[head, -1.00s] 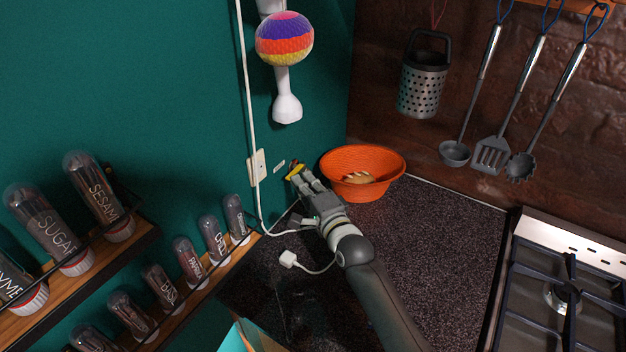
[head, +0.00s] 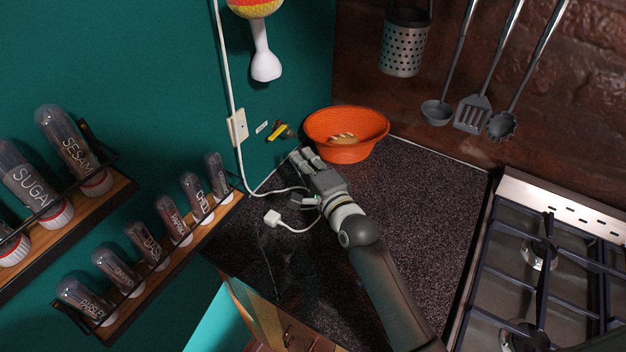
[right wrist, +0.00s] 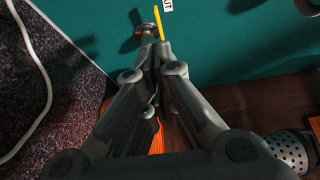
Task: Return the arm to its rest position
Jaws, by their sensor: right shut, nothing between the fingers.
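My right gripper (head: 302,158) is over the back of the dark speckled counter, just left of and in front of the orange basket (head: 347,135). Its fingers are together and hold nothing; they also show shut in the right wrist view (right wrist: 162,50). A small yellow lever (head: 276,132) on the teal wall is beyond the fingertips, apart from them. The yellow lever also shows in the right wrist view (right wrist: 158,22). My left gripper is not in view.
The basket holds something bread-like. A white cable with a plug (head: 272,217) lies on the counter (head: 415,215) beside my arm. Spice racks (head: 185,240) line the left wall. A gas stove (head: 540,270) is at right. Utensils (head: 473,112) hang on the brick wall.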

